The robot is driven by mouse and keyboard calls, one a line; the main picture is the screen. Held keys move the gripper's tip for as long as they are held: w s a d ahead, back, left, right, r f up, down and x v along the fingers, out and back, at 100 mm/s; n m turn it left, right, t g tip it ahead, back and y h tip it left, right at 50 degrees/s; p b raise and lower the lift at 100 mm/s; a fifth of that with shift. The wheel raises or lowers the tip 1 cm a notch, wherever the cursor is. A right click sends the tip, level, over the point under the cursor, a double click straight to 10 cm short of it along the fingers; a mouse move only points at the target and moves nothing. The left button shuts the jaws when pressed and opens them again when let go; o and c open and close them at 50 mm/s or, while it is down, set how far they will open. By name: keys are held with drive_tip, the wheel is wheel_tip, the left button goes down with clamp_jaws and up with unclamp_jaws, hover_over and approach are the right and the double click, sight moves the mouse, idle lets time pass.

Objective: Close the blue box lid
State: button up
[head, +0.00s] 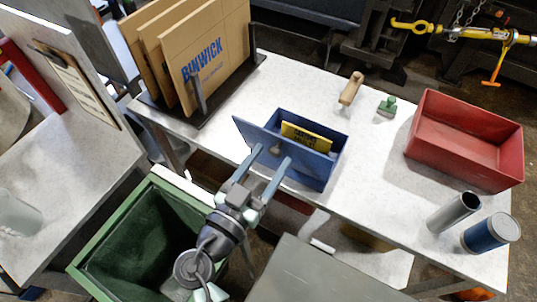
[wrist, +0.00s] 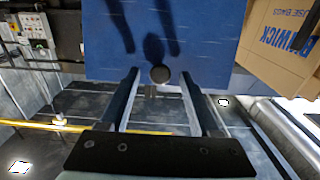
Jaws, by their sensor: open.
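The blue box (head: 325,168) sits on the white table, with a yellow labelled item (head: 306,138) inside it. My gripper (head: 271,156) is open in front of the lid.
A red bin (head: 465,175), a steel cylinder (head: 455,212) and a blue canister (head: 490,233) stand to the right. A wooden-handled tool (head: 351,89) and a green stamp (head: 387,106) lie behind the box. Cardboard panels (head: 215,55) stand at left. A green bin (head: 85,255) is below.

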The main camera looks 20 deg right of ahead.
drive_tip(key=shift+w+d, duration=0.1)
drive_tip(key=shift+d, duration=0.05)
drive_tip(key=shift+c, duration=0.2)
clamp_jaws()
idle(1.2)
